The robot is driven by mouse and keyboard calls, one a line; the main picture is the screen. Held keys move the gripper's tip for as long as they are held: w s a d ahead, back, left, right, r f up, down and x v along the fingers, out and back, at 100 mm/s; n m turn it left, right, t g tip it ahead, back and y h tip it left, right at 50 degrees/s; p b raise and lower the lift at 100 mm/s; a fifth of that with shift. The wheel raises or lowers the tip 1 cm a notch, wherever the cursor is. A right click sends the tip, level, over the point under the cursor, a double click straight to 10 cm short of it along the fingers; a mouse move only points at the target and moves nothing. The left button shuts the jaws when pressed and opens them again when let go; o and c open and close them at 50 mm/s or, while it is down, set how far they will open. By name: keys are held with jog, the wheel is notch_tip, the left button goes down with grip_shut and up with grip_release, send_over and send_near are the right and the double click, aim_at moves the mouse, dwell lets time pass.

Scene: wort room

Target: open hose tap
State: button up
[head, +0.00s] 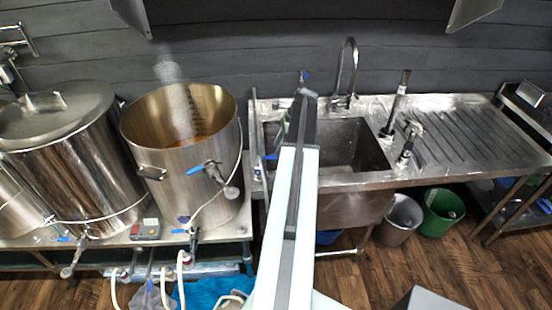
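A small tap with a blue handle (304,74) shows at the wall behind the sink, just above the far end of my arm. It may be the hose tap; it is too small to tell how its handle is turned. My arm reaches up the middle of the picture over the sink's left side. My gripper (306,93) is at its far end, close below the blue handle in the picture. Whether they touch cannot be told. The fingers are seen end-on from behind and are too small to read. My arm hides part of the sink's left side.
The steel sink (352,180) has a tall curved faucet (346,72) and a ribbed drainboard (455,135). An open steaming kettle (165,190) with a blue-levered valve stands left, beside a lidded kettle (75,165). Grey (400,215) and green (440,212) buckets stand below.

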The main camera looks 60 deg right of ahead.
aim_at(273, 157)
jog(key=b+x, duration=0.2)
jog(key=x, duration=0.2)
jog(key=shift+r, duration=0.1)
grip_shut()
dwell(1.1)
